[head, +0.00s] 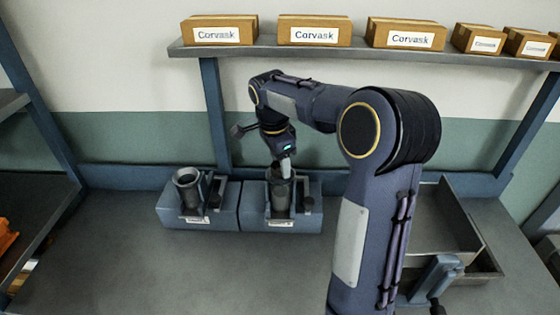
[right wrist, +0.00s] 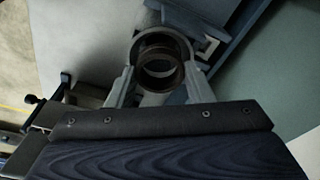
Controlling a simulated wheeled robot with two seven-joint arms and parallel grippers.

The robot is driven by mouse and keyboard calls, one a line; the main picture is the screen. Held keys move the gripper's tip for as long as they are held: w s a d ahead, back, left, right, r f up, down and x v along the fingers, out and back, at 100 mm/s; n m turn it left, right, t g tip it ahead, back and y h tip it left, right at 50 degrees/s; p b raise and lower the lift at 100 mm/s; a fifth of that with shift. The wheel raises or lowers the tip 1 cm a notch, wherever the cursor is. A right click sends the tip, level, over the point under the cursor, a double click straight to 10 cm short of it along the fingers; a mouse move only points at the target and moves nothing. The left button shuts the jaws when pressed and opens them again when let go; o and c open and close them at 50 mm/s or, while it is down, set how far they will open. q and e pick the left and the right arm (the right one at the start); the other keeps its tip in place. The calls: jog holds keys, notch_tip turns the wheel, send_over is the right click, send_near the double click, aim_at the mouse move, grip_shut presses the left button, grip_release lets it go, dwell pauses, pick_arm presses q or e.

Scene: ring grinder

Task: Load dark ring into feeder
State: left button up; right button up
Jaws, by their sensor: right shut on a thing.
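The dark ring (right wrist: 142,62) shows in the right wrist view between the two fingers of my right gripper (right wrist: 160,90), which is shut on it. My right gripper (head: 284,168) is over the right-hand feeder (head: 296,218) in the head view, pointing down at its tube (head: 281,193). In the right wrist view the ring lines up with the round grey tube mouth; I cannot tell how far inside it is. The ring is hidden in the head view. My left gripper is not in view.
A second feeder (head: 174,216) with an open tube (head: 187,182) stands just left. A metal bin (head: 452,222) is at the right, partly behind my right arm. A shelf (head: 340,52) with several cartons runs above. The bench front left is clear.

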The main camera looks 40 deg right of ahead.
jog(key=shift+f, duration=0.3)
jog(key=o, duration=1.1)
jog(key=r, duration=0.5)
jog(key=a+r, duration=0.1)
jog(key=r, duration=0.1)
jog(key=shift+w+r+b, duration=0.1)
jog(key=shift+r+b, duration=0.3)
